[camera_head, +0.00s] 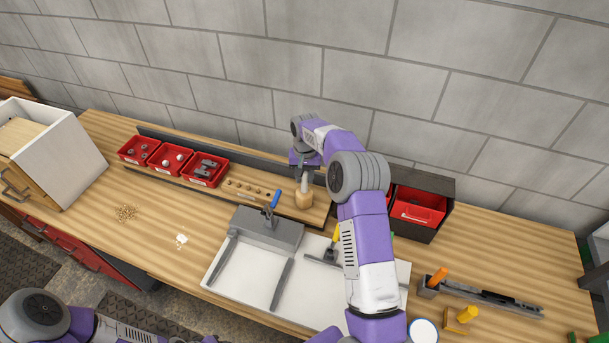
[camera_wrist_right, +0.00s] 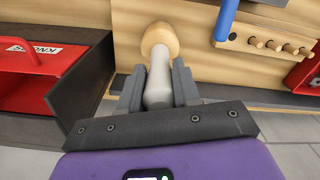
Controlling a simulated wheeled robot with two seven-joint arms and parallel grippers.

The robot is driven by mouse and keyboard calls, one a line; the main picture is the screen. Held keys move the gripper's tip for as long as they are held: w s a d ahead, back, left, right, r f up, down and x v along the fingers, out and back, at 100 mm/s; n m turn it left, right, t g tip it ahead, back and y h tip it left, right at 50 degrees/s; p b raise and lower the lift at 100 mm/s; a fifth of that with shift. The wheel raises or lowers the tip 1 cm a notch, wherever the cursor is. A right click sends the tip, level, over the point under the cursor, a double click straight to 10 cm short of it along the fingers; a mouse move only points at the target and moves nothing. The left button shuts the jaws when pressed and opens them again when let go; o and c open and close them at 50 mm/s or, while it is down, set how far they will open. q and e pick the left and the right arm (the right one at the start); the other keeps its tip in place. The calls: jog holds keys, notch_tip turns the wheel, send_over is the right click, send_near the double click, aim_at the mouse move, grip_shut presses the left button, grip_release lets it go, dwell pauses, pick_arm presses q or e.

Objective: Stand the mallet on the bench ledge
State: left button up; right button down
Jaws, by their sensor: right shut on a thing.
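The mallet has a pale wooden head (camera_head: 305,199) and a light grey handle. In the right wrist view its head (camera_wrist_right: 160,40) points away from me, with the handle running back between the fingers. My right gripper (camera_head: 304,178) is shut on the handle, and its fingers also show in the right wrist view (camera_wrist_right: 158,82). The mallet is about upright, head down, at the right part of the wooden bench ledge (camera_head: 285,205). I cannot tell whether the head touches the ledge. Part of my left arm shows at lower left; its gripper is out of view.
Left of the mallet are a blue-handled tool (camera_head: 273,196) and a row of pegs (camera_head: 247,189). Red bins (camera_head: 204,170) stand further left. A dark box with a red bin (camera_head: 418,206) stands right. A white tray (camera_head: 235,278) lies in front.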

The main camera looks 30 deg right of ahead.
jog(key=c, duration=0.8)
grip_release()
notch_tip(320, 180, up, 12)
jog(key=shift+r, duration=0.1)
jog(key=shift+s, duration=0.1)
